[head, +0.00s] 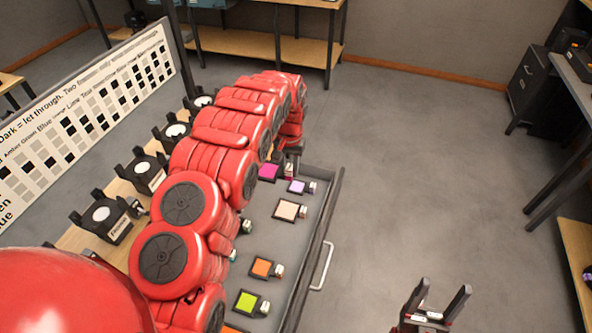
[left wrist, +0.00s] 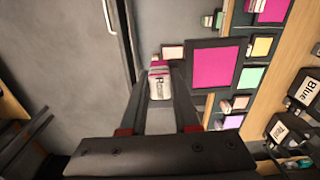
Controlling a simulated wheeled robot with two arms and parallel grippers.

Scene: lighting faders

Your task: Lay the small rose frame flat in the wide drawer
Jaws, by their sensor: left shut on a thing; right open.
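The rose frame is a magenta square in a dark border (head: 269,172), also large in the left wrist view (left wrist: 217,65). Its pale tab (left wrist: 159,84) carries a label, partly legible, starting with R. My left gripper (head: 291,153) is shut on this tab, fingers on both sides (left wrist: 160,100). The frame appears level at the drawer's far end; its exact height is unclear. The grey wide drawer (head: 313,228) is open, with a bar handle (head: 322,266). My right gripper (head: 438,301) is open and empty, right of the drawer.
Lavender (head: 297,187), peach (head: 290,210), orange (head: 262,268) and lime (head: 247,302) frames lie in the drawer. Black lamp holders (head: 103,215) line the wooden bench beside a chart board (head: 85,110). My red left arm hides much of the drawer's left side. Floor to the right is clear.

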